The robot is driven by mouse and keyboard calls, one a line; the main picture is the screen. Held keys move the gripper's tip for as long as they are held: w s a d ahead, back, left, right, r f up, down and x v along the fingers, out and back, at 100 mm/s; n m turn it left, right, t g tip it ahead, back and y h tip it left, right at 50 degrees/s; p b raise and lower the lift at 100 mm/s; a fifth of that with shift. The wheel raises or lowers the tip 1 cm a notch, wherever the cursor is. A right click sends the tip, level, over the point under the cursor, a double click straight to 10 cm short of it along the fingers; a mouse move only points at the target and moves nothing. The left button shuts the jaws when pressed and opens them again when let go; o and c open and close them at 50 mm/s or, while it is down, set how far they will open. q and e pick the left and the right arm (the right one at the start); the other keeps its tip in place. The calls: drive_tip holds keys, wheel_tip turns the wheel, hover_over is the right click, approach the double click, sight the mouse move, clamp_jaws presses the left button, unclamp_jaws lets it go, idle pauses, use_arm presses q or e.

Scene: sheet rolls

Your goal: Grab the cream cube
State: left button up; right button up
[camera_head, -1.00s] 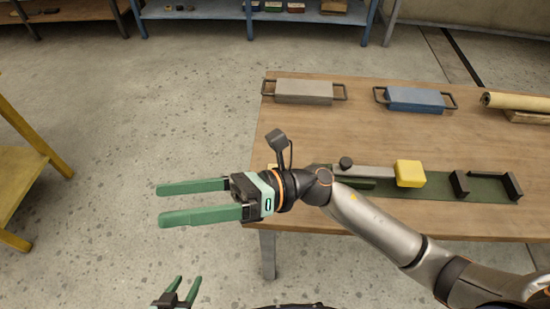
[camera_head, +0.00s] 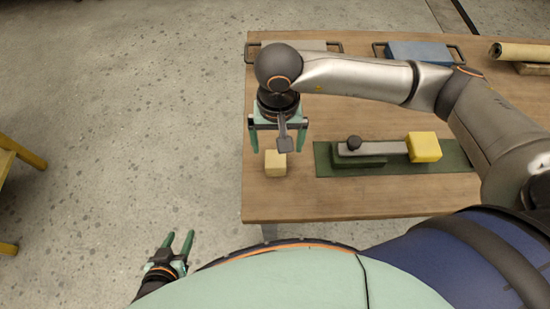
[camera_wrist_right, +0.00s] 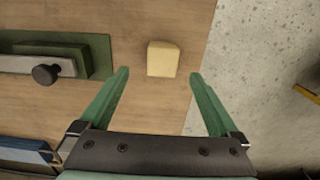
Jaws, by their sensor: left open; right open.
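The cream cube (camera_head: 275,163) sits on the wooden table near its front left corner. It also shows in the right wrist view (camera_wrist_right: 162,60), lined up between the two fingertips and mostly just beyond them. My right gripper (camera_head: 278,150) is open and empty, its green fingers on either side of the cube's line; neither finger touches it. How high the fingers are above the table is hard to tell. In the right wrist view this gripper (camera_wrist_right: 159,73) is widely open. My left gripper (camera_head: 181,240) is open and empty, low at the left, off the table.
A green mat (camera_head: 380,172) right of the cube holds a grey bar with a black knob (camera_head: 354,142) and a yellow block (camera_head: 424,147). A blue block with handles (camera_head: 418,51) and a rolled sheet (camera_head: 520,50) lie at the back.

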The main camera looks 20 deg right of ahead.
sight(275, 159)
drive_tip(key=f, duration=0.7)
drive_tip(key=shift+w+a+f+p, duration=0.15)
drive_tip(key=shift+a+f+p, duration=0.05)
drive_tip(key=shift+f+p, duration=0.2)
drive_tip(key=shift+c, duration=0.2)
drive_tip(key=c, duration=1.5)
